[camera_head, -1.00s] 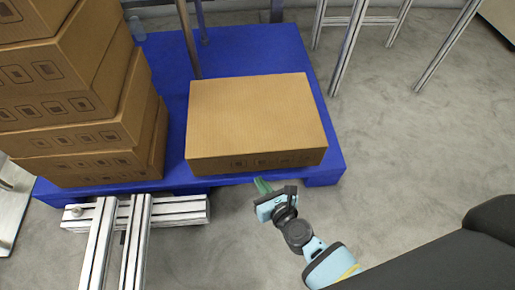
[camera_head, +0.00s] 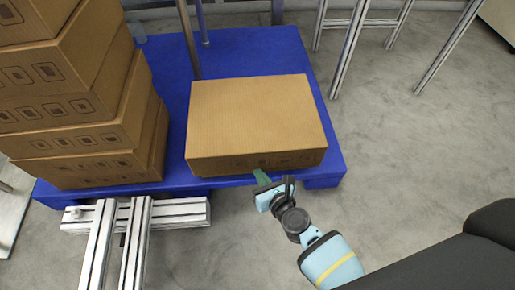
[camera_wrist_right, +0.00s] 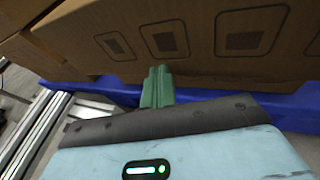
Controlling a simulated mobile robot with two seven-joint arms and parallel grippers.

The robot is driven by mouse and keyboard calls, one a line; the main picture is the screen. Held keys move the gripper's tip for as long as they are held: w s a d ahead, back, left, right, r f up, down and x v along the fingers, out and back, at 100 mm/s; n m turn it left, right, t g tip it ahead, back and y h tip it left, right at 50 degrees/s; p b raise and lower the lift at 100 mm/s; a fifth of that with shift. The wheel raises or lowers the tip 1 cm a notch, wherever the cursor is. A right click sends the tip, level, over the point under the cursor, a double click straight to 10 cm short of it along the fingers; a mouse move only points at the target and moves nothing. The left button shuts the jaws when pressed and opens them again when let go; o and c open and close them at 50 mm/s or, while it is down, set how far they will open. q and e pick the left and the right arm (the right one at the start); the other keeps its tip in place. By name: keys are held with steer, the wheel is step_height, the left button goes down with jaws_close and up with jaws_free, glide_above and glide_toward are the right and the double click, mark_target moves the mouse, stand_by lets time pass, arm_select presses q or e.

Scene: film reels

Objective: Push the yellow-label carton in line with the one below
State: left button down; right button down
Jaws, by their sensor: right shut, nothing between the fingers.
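No yellow label shows on any carton, and no carton shows under this one. My right gripper (camera_head: 261,177) is shut and empty at the lower front edge of this carton. In the right wrist view its green fingers (camera_wrist_right: 157,86) point at the carton's printed face (camera_wrist_right: 200,40); I cannot tell whether they touch it. My left gripper is not in view.
A stack of several brown cartons (camera_head: 80,110) stands at the left of the pallet, with uneven edges. Aluminium profiles (camera_head: 170,212) lie in front of the pallet. Metal frame legs (camera_head: 345,45) stand behind right. The grey floor (camera_head: 430,140) at right is clear.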

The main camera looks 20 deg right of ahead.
mark_target(262, 166)
steer(key=shift+w+d+b, duration=0.15)
steer(key=shift+w+d, duration=0.1)
steer(key=shift+w, duration=0.95)
steer(key=shift+w+d+b, duration=0.15)
steer(key=shift+w+d, duration=0.1)
steer(key=shift+w, duration=0.9)
steer(key=s+a, duration=0.1)
steer(key=s, duration=0.6)
steer(key=shift+s+a, duration=0.15)
steer(key=shift+a, duration=0.1)
step_height(262, 166, up, 6)
steer(key=p, duration=0.5)
steer(key=shift+p, duration=0.3)
stand_by(0.4)
